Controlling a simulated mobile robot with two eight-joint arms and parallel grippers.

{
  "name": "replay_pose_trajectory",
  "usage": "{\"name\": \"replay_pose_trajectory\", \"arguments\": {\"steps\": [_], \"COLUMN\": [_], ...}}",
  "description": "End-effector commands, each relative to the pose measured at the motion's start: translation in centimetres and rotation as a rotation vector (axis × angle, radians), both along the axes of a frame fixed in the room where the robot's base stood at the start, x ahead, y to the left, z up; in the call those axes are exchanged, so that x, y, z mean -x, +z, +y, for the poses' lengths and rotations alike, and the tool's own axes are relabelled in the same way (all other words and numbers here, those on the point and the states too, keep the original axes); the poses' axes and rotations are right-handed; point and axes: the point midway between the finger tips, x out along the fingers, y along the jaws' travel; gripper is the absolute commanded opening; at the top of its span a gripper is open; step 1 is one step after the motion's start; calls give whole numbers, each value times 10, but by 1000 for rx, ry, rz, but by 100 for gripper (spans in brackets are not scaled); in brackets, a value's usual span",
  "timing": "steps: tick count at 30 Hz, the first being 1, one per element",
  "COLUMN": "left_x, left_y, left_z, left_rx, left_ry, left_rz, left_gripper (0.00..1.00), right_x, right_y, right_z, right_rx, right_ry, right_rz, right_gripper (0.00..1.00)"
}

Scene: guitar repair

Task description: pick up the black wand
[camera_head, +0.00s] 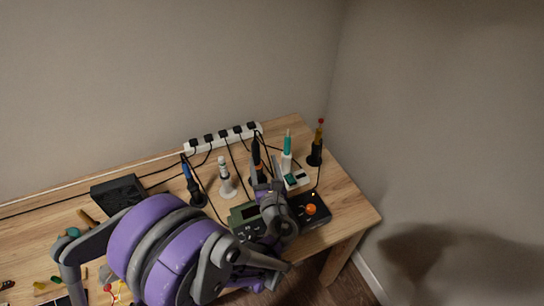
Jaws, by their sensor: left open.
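The black wand (256,150) stands upright in its stand towards the back of the wooden table, between a white wand and a teal-and-white one. My purple left arm reaches in from the lower left. My left gripper (266,188) is open, just in front of the black wand's stand, and partly covers the stand's lower part. I cannot tell whether the fingers touch the stand. The upper part of the wand is clear of the gripper. My right gripper is not in view.
A blue wand (189,174), white wand (224,167), teal-and-white wand (287,148) and red-tipped wand (319,135) stand nearby. A power strip (198,148) with cables lies behind. A control unit with an orange knob (310,209) sits at right. A black box (118,193) is at left.

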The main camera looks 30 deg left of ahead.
Motion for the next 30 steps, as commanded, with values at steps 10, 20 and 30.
{"name": "replay_pose_trajectory", "arguments": {"steps": [10,20,30], "left_x": [-39,-57,-80], "left_y": [1,-2,-4], "left_z": [30,52,70], "left_rx": [-7,-5,-4], "left_ry": [3,4,0], "left_rz": [1,0,0], "left_gripper": [68,68,68], "right_x": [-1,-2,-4], "right_y": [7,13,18], "right_z": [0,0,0], "right_rx": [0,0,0], "right_ry": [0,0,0], "right_rz": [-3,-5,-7], "right_gripper": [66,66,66]}}
